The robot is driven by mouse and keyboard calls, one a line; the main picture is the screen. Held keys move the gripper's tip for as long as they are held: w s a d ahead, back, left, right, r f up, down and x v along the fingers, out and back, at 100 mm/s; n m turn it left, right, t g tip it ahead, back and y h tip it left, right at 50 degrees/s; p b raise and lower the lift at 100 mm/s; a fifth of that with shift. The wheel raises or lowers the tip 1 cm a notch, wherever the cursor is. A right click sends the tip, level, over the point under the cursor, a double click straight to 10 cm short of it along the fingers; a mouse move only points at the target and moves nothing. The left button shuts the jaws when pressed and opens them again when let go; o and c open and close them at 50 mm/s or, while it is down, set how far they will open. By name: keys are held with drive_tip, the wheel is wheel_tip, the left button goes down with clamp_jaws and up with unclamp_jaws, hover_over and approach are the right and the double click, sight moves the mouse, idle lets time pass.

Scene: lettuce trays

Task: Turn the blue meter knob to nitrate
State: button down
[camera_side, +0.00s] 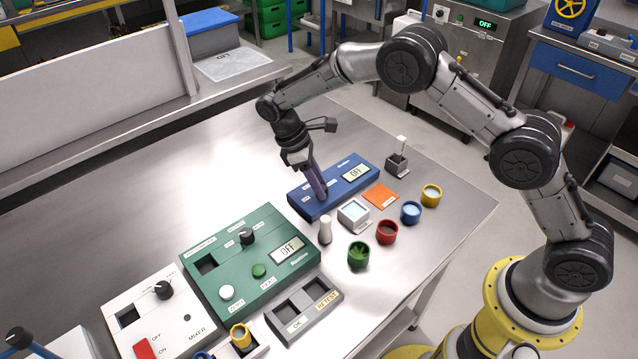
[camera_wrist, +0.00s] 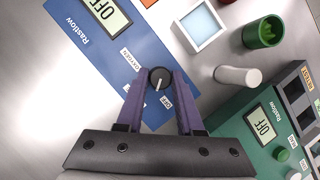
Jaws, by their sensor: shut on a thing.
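The blue meter (camera_side: 340,187) lies on the steel table, and its display (camera_side: 356,173) reads OFF. It also fills the upper left of the wrist view (camera_wrist: 92,55). Its dark round knob (camera_wrist: 159,78) has a white pointer mark, which looks turned towards the bottom of the wrist view. A small OFF label sits just below the knob there, and another small label lies up and left of it. I cannot make out a nitrate label. My gripper (camera_wrist: 158,84) is shut on the knob, a purple finger on each side. In the side view the fingers (camera_side: 319,190) hide the knob.
A green meter (camera_side: 230,262) and a white mixer (camera_side: 150,310) stand to the left. A white bottle (camera_side: 325,230), a pale square dish (camera_side: 354,213) and green, red, blue and yellow cups stand close in front. The table's left back is clear.

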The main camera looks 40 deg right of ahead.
drive_tip(key=m+y, duration=0.1)
drive_tip(key=m, duration=0.2)
drive_tip(key=m+g+y, duration=0.1)
drive_tip(key=m, duration=0.2)
drive_tip(key=shift+w+d+r, duration=0.1)
drive_tip(key=shift+d, duration=0.05)
drive_tip(key=shift+m, duration=0.4)
drive_tip(key=c, duration=0.5)
unclamp_jaws()
drive_tip(key=shift+c, duration=0.2)
drive_tip(key=d+v, duration=0.1)
drive_tip(key=v, duration=1.2)
drive_tip(key=shift+w+a+r, duration=0.15)
drive_tip(key=shift+a+r, duration=0.1)
drive_tip(key=shift+r, duration=0.1)
